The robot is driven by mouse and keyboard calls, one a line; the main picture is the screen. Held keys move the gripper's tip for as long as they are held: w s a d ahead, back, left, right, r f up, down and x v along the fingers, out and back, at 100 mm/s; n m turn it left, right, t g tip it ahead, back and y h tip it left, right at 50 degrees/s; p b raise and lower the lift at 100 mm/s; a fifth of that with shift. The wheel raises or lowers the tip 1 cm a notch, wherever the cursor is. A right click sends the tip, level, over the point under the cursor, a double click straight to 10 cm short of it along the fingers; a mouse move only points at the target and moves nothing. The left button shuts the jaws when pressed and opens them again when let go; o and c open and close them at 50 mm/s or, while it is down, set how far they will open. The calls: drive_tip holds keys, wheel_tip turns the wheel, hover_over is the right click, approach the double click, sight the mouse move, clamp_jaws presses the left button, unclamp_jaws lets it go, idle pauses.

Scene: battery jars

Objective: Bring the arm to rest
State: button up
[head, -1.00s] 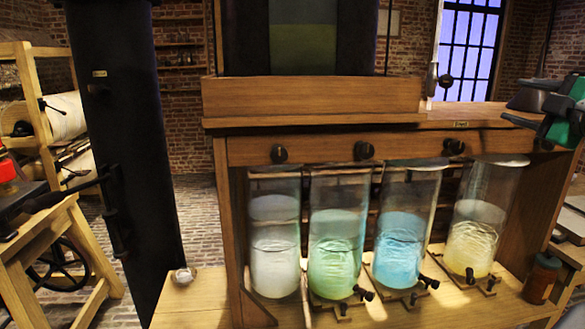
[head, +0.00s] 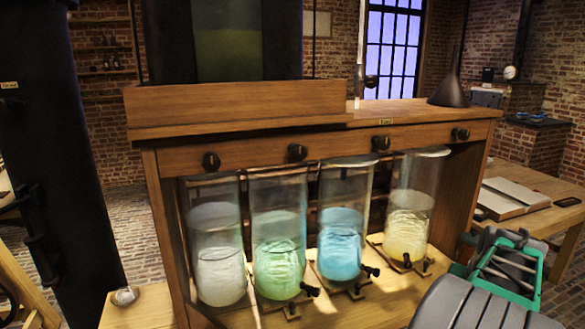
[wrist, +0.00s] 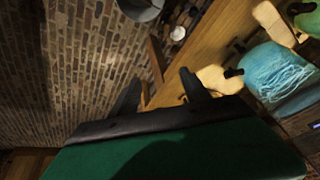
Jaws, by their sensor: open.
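My gripper shows in the wrist view (wrist: 158,80), with two dark fingers apart and nothing between them. The wooden bench's front lies beyond the fingers. In the head view my grey and green arm is folded at the lower right, beside the bench; I cannot make out the fingertips there. Four glass jars stand in the bench: a whitish one (head: 218,262), a green one (head: 278,262), a blue one (head: 340,250) and a yellow one (head: 406,230). The blue jar (wrist: 275,75) also shows in the wrist view, right of the fingers.
The wooden bench (head: 230,156) has a row of black knobs above the jars. A dark funnel (head: 449,91) stands on its top right. A table (head: 515,160) with a flat box (head: 512,195) stands at the right. A black column (head: 60,150) is at the left.

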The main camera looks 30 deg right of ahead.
drive_tip(key=a+f+n+g+y+p, duration=0.1)
drive_tip(key=a+f+n+p, duration=0.1)
drive_tip(key=a, duration=1.3)
drive_tip(key=a+f+n+g+y+p, duration=0.1)
drive_tip(key=a+f+n+g+p, duration=0.1)
drive_tip(key=a, duration=1.3)
drive_tip(key=w+a+r+n+t, duration=0.1)
drive_tip(key=w+a+r+n, duration=0.1)
drive_tip(key=a, duration=0.3)
drive_tip(key=w+a+r+n+p, duration=0.1)
drive_tip(key=w+a+r+n, duration=0.1)
drive_tip(key=a, duration=0.4)
drive_tip(key=w+a+r+n+t+y+p, duration=0.1)
drive_tip(key=w+a+r+n, duration=0.1)
drive_tip(key=a+r+n, duration=0.1)
drive_tip(key=shift+a+r+t, duration=0.3)
drive_tip(key=shift+a+r, duration=0.15)
drive_tip(key=shift+a, duration=0.8)
